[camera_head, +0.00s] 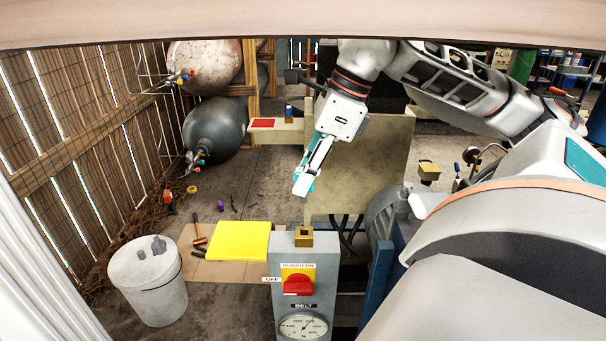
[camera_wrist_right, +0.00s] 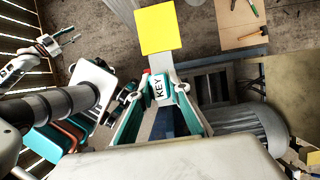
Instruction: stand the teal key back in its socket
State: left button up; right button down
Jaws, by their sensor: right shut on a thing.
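The teal key (camera_wrist_right: 158,87), with a white label reading KEY, is between the fingertips of my right gripper (camera_wrist_right: 160,98) in the wrist view. My right gripper (camera_head: 305,180) is shut on it in the head view, pointing down. The key (camera_head: 304,184) is mostly hidden there by the fingers. A brass socket block (camera_head: 304,238) stands on top of the grey control panel, below the gripper in the picture. The key is apart from it. My left gripper (camera_wrist_right: 58,44) shows only in the wrist view, at upper left, with its fingers apart and nothing between them.
The grey panel (camera_head: 318,270) carries a red power switch (camera_head: 298,284) and a gauge (camera_head: 303,326). A yellow plate (camera_head: 240,240) lies to its left. A white bucket (camera_head: 150,285) stands at lower left. A beige board (camera_head: 372,165) is right of the gripper.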

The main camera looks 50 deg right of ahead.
aim_at(304, 202)
jog(key=shift+f+b, duration=0.35)
jog(key=shift+f, duration=0.25)
jog(key=shift+f+b, duration=0.4)
jog(key=shift+f, duration=0.05)
jog(key=shift+f+b, duration=0.4)
jog(key=shift+f, duration=0.05)
jog(key=shift+f+b, duration=0.5)
jog(key=shift+f, duration=0.15)
jog(key=shift+f+b, duration=0.6)
jog(key=shift+f, duration=0.1)
pick_arm(q)
jog(key=shift+w+a+f+b, duration=0.1)
jog(key=shift+a+f+b, duration=0.2)
jog(key=shift+f, duration=0.7)
jog(key=shift+w+a+f+b, duration=0.1)
jog(key=shift+a+f+b, duration=0.15)
jog(key=shift+f, duration=0.7)
pick_arm(e)
jog(key=shift+f, duration=0.6)
